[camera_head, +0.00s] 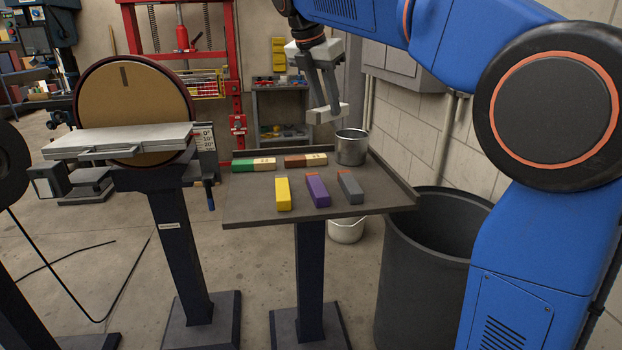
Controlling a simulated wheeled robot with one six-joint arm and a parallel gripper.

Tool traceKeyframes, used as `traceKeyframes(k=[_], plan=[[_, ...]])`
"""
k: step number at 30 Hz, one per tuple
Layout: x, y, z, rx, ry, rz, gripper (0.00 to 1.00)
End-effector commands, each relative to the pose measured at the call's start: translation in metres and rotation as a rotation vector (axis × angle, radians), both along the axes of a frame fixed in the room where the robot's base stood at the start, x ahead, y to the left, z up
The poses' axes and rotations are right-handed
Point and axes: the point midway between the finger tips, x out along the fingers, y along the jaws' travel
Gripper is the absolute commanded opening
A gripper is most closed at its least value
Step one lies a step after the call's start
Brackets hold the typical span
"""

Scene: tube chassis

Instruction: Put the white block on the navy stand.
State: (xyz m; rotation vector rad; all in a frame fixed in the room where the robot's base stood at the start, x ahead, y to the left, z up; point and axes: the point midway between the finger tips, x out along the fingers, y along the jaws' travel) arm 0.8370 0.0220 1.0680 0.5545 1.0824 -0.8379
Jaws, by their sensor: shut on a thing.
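My gripper (326,106) hangs above the back right part of a grey tray-topped table, pointing down. It is shut on a white block (341,111), which is held level, clear of the tray and apart from the things on it. The tray top (246,210) rests on a dark navy post (310,265) with a square foot. A second dark navy pedestal (180,240) carries a disc sander at the left. I cannot tell which of these is the navy stand.
On the tray lie yellow (283,194), purple (318,190) and grey (350,188) blocks, with green-and-cream (253,164) and brown (304,160) pieces behind. A metal cup (351,147) stands at the back right. A dark bin (425,270) stands right of the table.

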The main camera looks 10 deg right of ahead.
Motion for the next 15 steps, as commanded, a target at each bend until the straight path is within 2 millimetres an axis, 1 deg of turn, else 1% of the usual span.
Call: traceKeyframes(k=[1,3,5,6,8,9,12,15], plan=[[-0.003,0.022,-0.006,-0.001,0.002,0.051,0.0],[-0.007,0.048,-0.015,0.0,0.001,0.117,0.0],[-0.011,0.071,-0.022,0.001,0.002,0.171,0.0],[-0.015,0.086,-0.027,0.001,0.001,0.208,0.0],[-0.021,0.108,-0.034,0.001,0.002,0.264,0.0],[-0.025,0.122,-0.039,0.001,0.001,0.299,0.0],[-0.037,0.154,-0.049,0.003,0.002,0.378,0.0],[-0.048,0.178,-0.058,0.003,0.001,0.444,0.0]])
